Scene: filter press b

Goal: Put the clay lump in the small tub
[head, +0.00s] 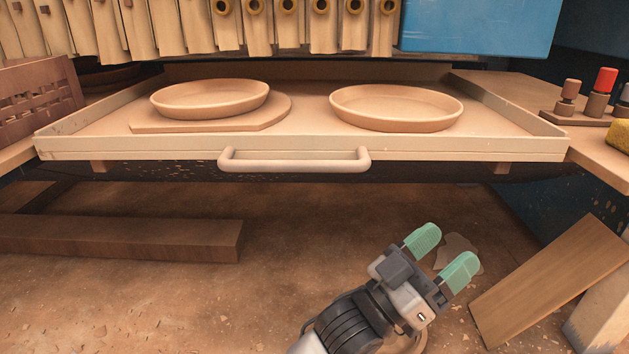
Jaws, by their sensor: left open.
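My left gripper (447,249) comes up from the bottom edge of the head view, with its two green fingertips apart and nothing seen between them. It is over the dirty floor, in front of the tray. A flat, irregular greyish-brown patch (457,246) lies on the floor behind the fingertips; I cannot tell if it is clay or a stain. I see no clear clay lump and nothing that is clearly a small tub. Two shallow round clay-coloured dishes, left (210,99) and right (396,107), stand in the tray and look empty. My right gripper is not in view.
The wide tray (467,146) has a front handle (294,160). The left dish rests on a flat board (163,125). A wooden beam (120,236) lies at left, and a plank (550,283) leans at right. Red-topped and brown knobs (605,82) and a yellow sponge (621,137) sit at far right.

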